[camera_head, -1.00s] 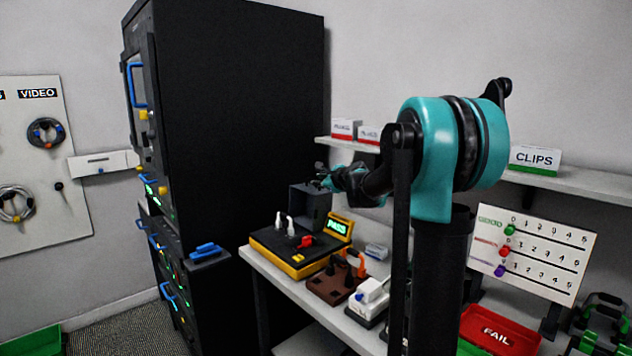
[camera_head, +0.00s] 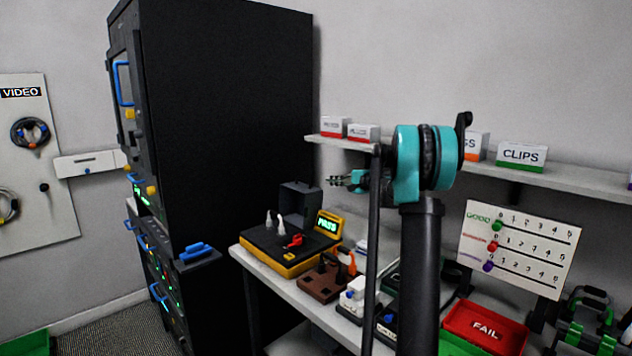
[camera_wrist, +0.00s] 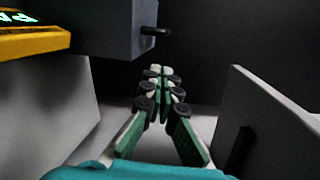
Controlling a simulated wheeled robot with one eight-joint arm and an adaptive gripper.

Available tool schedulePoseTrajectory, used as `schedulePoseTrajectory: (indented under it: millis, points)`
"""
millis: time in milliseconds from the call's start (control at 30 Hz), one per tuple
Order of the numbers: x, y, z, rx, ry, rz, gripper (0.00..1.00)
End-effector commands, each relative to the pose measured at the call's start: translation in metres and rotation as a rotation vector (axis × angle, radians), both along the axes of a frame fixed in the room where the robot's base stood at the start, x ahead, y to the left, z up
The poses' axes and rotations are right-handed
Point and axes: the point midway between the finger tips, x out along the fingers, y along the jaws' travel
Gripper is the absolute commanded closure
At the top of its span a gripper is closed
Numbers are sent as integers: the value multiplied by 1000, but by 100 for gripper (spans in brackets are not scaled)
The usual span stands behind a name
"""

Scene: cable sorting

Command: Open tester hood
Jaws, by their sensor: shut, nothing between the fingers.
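The tester (camera_head: 275,259) is a black and yellow box on the bench, with a lit PASS display (camera_head: 327,224). Its dark grey hood (camera_head: 300,202) stands up at the back of the tester, clear of the top deck. In the wrist view the hood (camera_wrist: 118,30) is at upper left with a black peg sticking out, and the yellow display housing (camera_wrist: 35,43) is beside it. My gripper (camera_head: 333,181) is just right of the hood, near its top height, and appears apart from it. In the wrist view my gripper (camera_wrist: 160,72) has its fingertips together and empty.
White plugs and a red piece (camera_head: 294,241) are on the tester deck. A brown block (camera_head: 320,282) and a white device are to its right. A tall black cabinet (camera_head: 225,120) stands left. A shelf (camera_head: 560,180) with boxes is behind my arm. A red FAIL tray (camera_head: 485,328) is lower right.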

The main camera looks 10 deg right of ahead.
Motion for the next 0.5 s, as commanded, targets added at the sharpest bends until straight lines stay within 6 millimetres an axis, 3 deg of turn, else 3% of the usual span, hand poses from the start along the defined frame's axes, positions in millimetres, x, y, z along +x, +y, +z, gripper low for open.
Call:
schedulePoseTrajectory:
  millis: [100,233,367,500]
  points:
    - [3,-28,-2,-55,-148,73,100]
    - [2,-45,-1,-95,-264,120,100]
    - [2,-49,-1,-112,-311,137,100]
    - [10,-39,-1,-113,-314,141,100]
